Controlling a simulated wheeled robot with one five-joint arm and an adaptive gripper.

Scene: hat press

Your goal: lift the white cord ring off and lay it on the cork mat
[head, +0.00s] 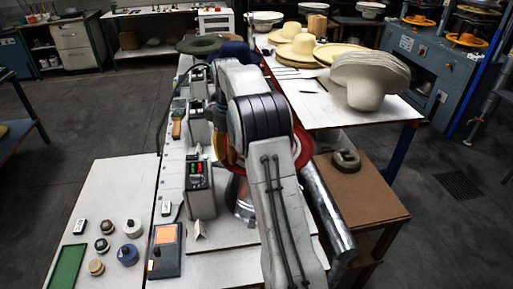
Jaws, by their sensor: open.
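I cannot make out the white cord ring for certain. A small pale round piece (132,229) sits on the white table at the lower left, among several small round pieces; I cannot tell whether it is a cord ring. No cork mat can be clearly made out; a green rectangular mat or tray (70,267) lies at the table's left front. My arm stands across the middle of the view and hides much of the bench behind it. My gripper does not show; it may be behind the arm.
A device with an orange screen (166,246) and a box with lit digits (199,181) stand left of my arm. A brown stand (365,200) with a dark ring (346,160) is on the right. Straw hats (295,50) and a pale stacked form (368,80) occupy the back bench.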

